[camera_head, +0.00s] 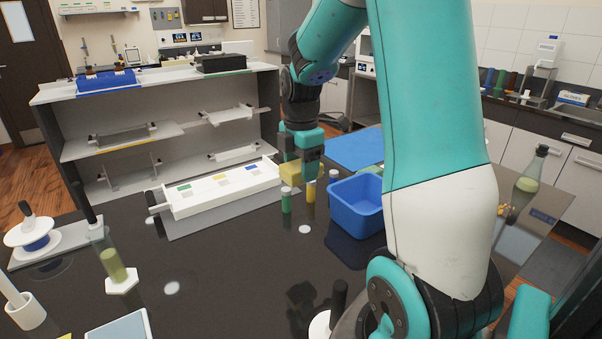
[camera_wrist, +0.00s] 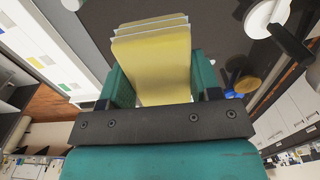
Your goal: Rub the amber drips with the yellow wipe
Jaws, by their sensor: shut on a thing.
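In the wrist view the wipe (camera_wrist: 155,62) is a thick, layered yellow pad between the two teal fingers (camera_wrist: 160,85). Small amber spots (camera_head: 505,210) lie on the table at the far right, by an oil bottle (camera_head: 529,172); they look like the drips but are too small to make out well. They are well apart from the wipe.
A white tray (camera_head: 222,190) is at left. A tall bottle (camera_head: 112,266) stands front left. The table's front middle is mostly clear.

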